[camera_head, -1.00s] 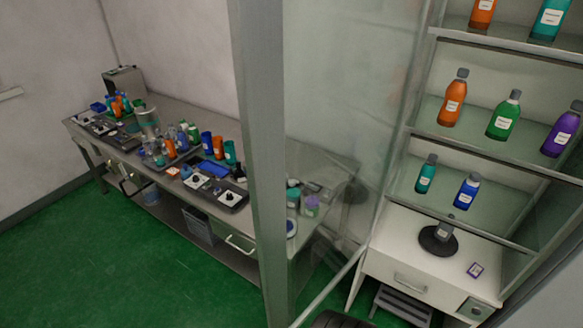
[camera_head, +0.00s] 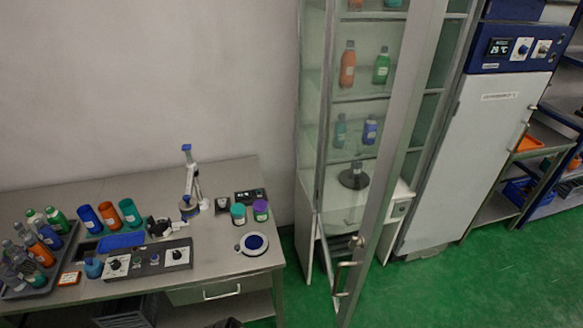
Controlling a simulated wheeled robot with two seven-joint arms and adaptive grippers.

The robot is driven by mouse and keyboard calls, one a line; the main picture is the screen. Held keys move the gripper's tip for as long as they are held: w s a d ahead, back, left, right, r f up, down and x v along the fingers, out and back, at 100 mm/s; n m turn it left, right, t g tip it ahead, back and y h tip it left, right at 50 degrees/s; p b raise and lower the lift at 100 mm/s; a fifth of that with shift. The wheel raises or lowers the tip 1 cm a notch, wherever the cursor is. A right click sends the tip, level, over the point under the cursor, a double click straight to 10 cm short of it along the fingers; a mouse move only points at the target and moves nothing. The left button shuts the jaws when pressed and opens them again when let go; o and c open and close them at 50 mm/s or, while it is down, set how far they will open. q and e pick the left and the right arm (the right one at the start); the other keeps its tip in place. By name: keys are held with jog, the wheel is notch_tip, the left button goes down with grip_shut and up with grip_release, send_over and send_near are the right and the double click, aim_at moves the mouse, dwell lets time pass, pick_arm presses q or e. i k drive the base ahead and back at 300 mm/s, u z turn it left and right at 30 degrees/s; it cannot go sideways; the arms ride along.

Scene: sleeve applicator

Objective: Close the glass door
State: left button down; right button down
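The glass door (camera_head: 386,150) belongs to a tall glass cabinet (camera_head: 307,120) right of centre. Its grey frame edge stands out from the cabinet front, so the door appears partly open. A metal handle (camera_head: 345,278) sits low on the door frame. Bottles inside show through or beside the glass, including an orange bottle (camera_head: 347,66) and a green bottle (camera_head: 381,65). Neither of my grippers is in this view.
A steel workbench (camera_head: 218,272) with bottles and devices stands left of the cabinet. A tall white unit with a blue control panel (camera_head: 518,48) stands to the right, beside blue shelving. Green floor (camera_head: 430,290) is clear in front.

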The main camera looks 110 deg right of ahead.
aim_at(425, 18)
jog(key=i, duration=0.3)
jog(key=z, duration=4.3)
jog(key=i, duration=1)
jog(key=u, duration=0.05)
jog(key=k, duration=0.8)
jog(key=z, duration=0.25)
